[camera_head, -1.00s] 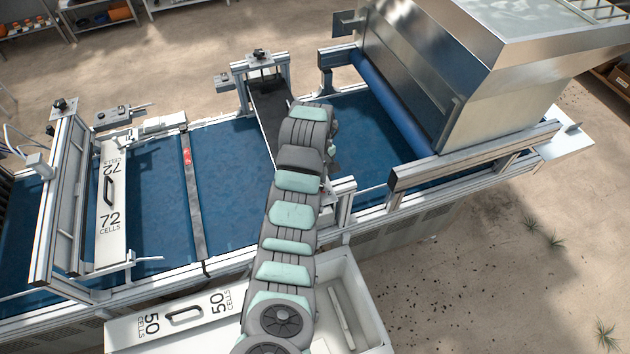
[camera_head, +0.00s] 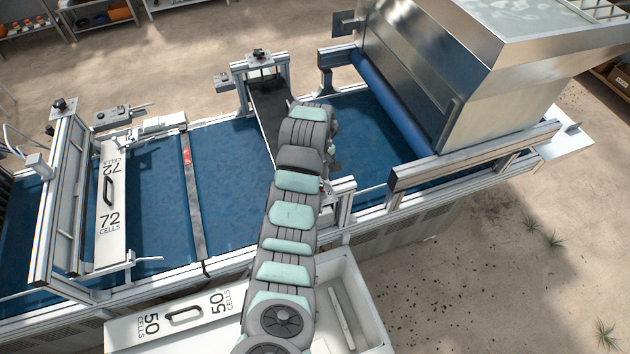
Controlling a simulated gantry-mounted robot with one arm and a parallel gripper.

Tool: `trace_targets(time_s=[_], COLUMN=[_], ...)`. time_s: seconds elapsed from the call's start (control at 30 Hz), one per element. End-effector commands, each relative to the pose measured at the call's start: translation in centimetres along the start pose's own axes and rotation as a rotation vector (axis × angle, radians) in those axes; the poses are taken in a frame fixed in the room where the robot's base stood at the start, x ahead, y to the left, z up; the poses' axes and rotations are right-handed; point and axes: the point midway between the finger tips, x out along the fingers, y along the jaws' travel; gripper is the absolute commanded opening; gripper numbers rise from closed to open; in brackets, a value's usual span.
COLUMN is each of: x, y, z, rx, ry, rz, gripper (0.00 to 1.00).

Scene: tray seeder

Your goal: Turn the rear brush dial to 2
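A brush bridge (camera_head: 266,100) with a dark strip crosses the blue belt, and my arm covers its near end. A small dark knob (camera_head: 259,54) stands on the plate at its far end. It may be the rear brush dial; its marks are too small to read. My arm reaches up from the bottom edge and bends over at the near end of the bridge. My gripper is hidden behind my own arm links, so its fingers and anything at them do not show.
A steel hopper (camera_head: 480,70) stands over the belt (camera_head: 225,165) at the right. A 72-cell plate (camera_head: 112,205) lies at the left. Another bridge (camera_head: 60,200) with a knob spans the far left.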

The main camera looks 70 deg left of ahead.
Motion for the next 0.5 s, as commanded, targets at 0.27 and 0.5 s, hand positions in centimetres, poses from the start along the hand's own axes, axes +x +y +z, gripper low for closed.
trace_targets(time_s=[0.27,0.5], x=[-0.9,-4.4], y=[0.0,0.0], z=[0.0,0.1], rx=[0.000,0.002], ry=[0.001,0.001], rz=[-0.001,-0.003], gripper=[0.65,0.65])
